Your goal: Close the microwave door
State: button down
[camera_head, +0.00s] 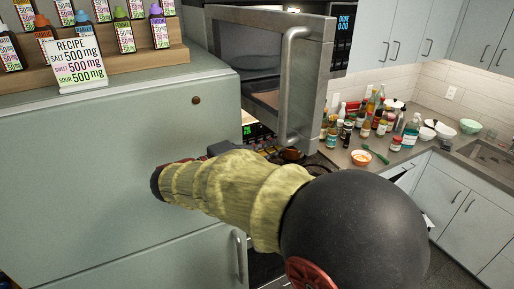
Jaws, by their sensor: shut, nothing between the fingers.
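The microwave door (312,75) stands open at the upper middle, swung out toward me. It has a steel frame, a dark see-through window and a long vertical handle (287,95) near its right edge. The microwave's control panel (343,24) shows just right of the door and reads DONE 0:00. My arm, in a yellow-green sleeve, reaches left across the view below the door. I see no contact with the door.
A pale green cabinet (90,170) fills the left, with a wooden bottle rack (120,50) and a recipe card (78,65) on top. Part of the stove (318,160) shows below the door. The counter at right holds several bottles, an orange bowl (361,158) and a green spoon (376,153).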

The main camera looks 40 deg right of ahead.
jog(key=shift+s+d, duration=0.1)
jog(key=shift+d, duration=0.7)
